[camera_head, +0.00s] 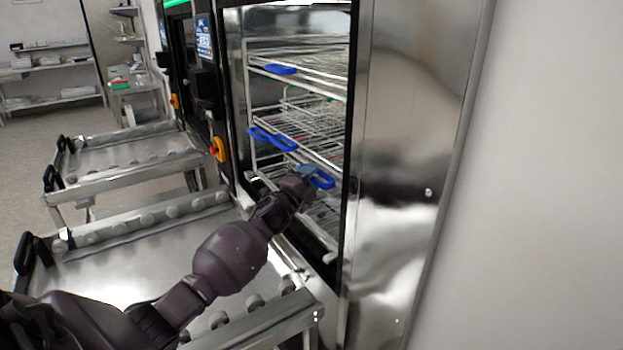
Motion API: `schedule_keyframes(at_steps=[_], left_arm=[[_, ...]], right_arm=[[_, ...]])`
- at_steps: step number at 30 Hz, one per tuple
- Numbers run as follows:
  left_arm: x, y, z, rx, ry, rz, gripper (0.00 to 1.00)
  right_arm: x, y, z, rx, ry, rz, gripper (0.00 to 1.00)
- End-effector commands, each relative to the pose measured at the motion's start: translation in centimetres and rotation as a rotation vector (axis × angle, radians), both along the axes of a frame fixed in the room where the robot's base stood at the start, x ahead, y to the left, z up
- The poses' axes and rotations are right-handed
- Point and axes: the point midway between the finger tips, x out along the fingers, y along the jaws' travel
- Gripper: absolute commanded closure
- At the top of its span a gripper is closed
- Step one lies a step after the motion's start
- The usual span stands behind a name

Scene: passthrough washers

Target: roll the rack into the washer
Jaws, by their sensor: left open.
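The wire rack (300,107) with several shelves and blue clips stands inside the open washer (418,150). Its front edge is near the washer's opening. My left arm reaches over the near roller cart, and my left gripper (308,178) is at the lower part of the rack's front, by a blue clip (322,180). The gripper is open. Its fingers are small and partly hidden by my arm, and I cannot tell whether they touch the rack. My right gripper is not in view.
The near roller cart (120,280) stands against the washer's opening and its top is empty of racks. A second roller cart (125,158) stands behind it at another machine. Shelves (55,65) are at the back left. A plain wall fills the right.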

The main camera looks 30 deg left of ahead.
Motion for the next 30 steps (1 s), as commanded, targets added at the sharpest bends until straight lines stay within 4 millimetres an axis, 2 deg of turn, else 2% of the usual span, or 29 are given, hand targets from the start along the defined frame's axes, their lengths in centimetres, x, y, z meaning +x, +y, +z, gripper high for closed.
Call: schedule_keyframes(at_steps=[9,15,18,26,30], left_arm=[[0.2,0.0,0.0,0.0,0.0,0.0,0.58],[0.2,0.0,0.0,0.0,0.0,0.0,0.89],[0.2,0.0,0.0,0.0,0.0,-0.001,1.0],[0.4,-0.1,0.0,0.0,0.0,-0.001,1.0],[1.9,-0.7,-0.2,-0.001,0.0,-0.001,1.0]], right_arm=[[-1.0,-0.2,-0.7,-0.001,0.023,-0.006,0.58],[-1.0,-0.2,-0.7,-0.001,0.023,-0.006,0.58],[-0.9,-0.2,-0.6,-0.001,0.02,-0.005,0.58],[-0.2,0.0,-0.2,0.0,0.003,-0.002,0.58],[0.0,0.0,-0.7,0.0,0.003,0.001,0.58]])
